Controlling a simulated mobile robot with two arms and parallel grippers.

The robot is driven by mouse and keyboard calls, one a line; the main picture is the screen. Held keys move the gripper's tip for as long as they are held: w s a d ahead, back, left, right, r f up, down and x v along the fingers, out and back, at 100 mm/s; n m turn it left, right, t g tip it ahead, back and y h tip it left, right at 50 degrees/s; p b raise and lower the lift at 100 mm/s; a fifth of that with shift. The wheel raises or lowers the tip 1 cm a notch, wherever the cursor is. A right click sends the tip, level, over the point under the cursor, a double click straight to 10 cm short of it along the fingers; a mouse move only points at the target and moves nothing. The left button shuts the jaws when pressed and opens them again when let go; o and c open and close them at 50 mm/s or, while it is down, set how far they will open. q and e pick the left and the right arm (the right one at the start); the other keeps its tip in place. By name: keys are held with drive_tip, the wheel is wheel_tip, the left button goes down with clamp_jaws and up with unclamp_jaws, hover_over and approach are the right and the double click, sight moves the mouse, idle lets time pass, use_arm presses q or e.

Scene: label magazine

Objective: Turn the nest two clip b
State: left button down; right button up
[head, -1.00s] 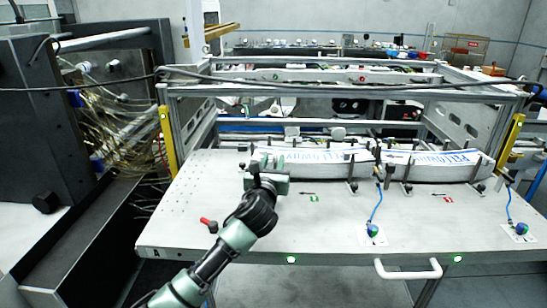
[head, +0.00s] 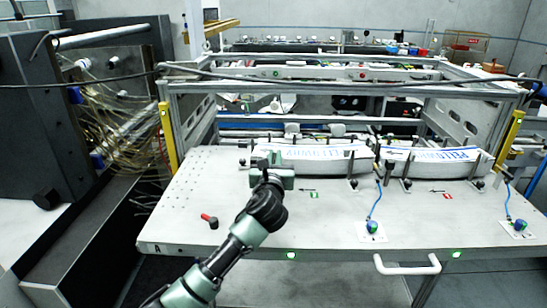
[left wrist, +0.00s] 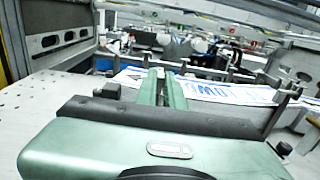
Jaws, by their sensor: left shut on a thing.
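Two white label stacks with blue lettering lie in nests along the far part of the grey table (head: 200,180): a left stack (head: 325,158) and a right stack (head: 440,164). Dark upright clips with round knobs stand along their front edges, such as a clip (head: 353,178) by the left stack and a clip (head: 405,178) by the right stack. My left gripper (head: 266,168) is at the front left end of the left stack, shut on a clip that its body mostly hides. In the left wrist view, its green fingers (left wrist: 161,88) are close together before the stack (left wrist: 205,88). My right gripper is not in view.
A loose red-and-black handle (head: 208,220) lies on the table left of my arm. A white handle (head: 408,268) juts from the front edge. A metal frame (head: 340,88) stands behind.

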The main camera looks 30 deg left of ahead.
use_arm(q)
drive_tip(key=shift+w+d+f+n+g+y+b, duration=0.1)
drive_tip(key=shift+w+d+n+g+y+b, duration=0.4)
drive_tip(key=shift+n+g+y+b, duration=1.55)
drive_tip(key=shift+w+d+n+g+y+b, duration=0.25)
drive_tip(key=shift+w+n+g+y+b, duration=0.55)
drive_tip(key=shift+n+g, duration=1.4)
drive_tip(key=shift+w+d+f+n+g+y+b, duration=0.1)
drive_tip(key=shift+w+d+n+g+y+b, duration=0.3)
drive_tip(key=shift+n+g+y+b, duration=1.8)
drive_tip(key=shift+r+m+g+h+p, duration=0.1)
drive_tip(key=shift+m+g+h+p, duration=0.4)
drive_tip(key=shift+m+g, duration=0.35)
drive_tip(key=c, duration=1.5)
unclamp_jaws()
drive_tip(key=shift+a, duration=0.15)
drive_tip(key=d+b, duration=0.1)
drive_tip(key=d, duration=0.1)
drive_tip(key=d+b, duration=0.1)
drive_tip(key=d, duration=0.2)
drive_tip(key=d+b, duration=0.1)
drive_tip(key=d, duration=0.1)
drive_tip(key=shift+s+d, duration=0.25)
drive_tip(key=shift+d, duration=0.15)
